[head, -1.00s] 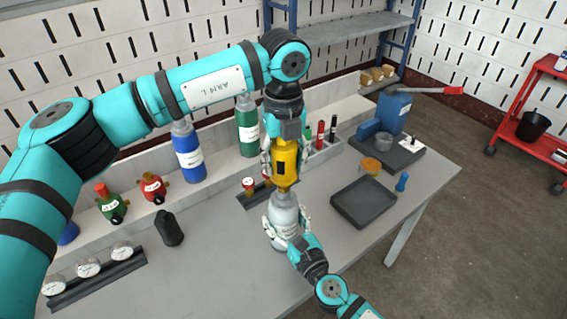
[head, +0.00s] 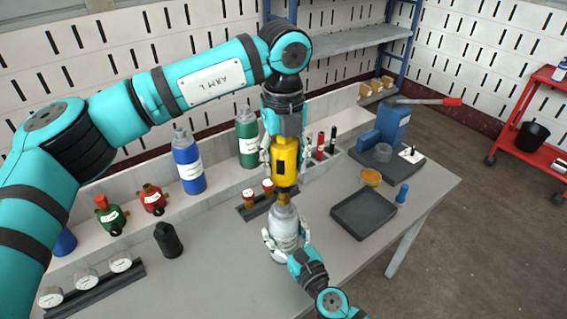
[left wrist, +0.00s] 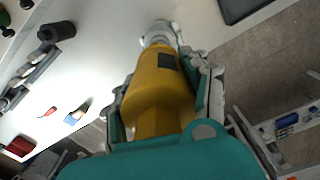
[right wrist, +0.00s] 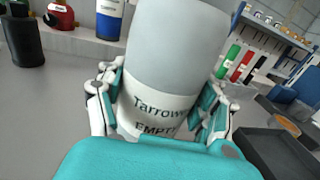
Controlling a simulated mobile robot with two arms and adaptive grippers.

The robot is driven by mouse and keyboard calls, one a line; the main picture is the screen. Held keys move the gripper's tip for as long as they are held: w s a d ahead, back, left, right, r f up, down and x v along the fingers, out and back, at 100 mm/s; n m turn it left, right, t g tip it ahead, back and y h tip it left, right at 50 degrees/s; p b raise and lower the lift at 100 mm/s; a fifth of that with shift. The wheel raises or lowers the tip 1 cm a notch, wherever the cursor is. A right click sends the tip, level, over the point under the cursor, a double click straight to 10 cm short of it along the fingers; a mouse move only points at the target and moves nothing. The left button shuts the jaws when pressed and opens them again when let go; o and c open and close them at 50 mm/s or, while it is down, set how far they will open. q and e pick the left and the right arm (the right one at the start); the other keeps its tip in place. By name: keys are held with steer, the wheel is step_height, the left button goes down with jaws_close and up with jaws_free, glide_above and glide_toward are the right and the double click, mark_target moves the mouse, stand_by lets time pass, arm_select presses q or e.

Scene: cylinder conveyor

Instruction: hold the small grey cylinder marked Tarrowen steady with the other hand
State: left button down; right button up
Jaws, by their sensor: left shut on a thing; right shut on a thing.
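The small grey cylinder marked Tarrowen (head: 284,222) stands upright on the table, and its white label reading "Tarrowen" and "EMPTY" shows in the right wrist view (right wrist: 160,112). My right gripper (head: 285,243) is shut around its body from the front. My left gripper (head: 282,158) is shut on a yellow tool (head: 285,162), held upright directly above the cylinder. The yellow tool also fills the middle of the left wrist view (left wrist: 158,92). A brass part (head: 284,198) shows between the tool and the cylinder top; whether the tool touches it I cannot tell.
Blue (head: 188,165) and green (head: 247,140) cylinders stand at the back ledge. Red and green valve pieces (head: 112,216), a dark cap (head: 168,240) and a gauge rack (head: 92,285) are at left. A dark tray (head: 364,214) lies at right. The front table is clear.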

arm_select(q)
steer(key=shift+r, duration=4.15)
arm_select(e)
steer(key=o, duration=1.4)
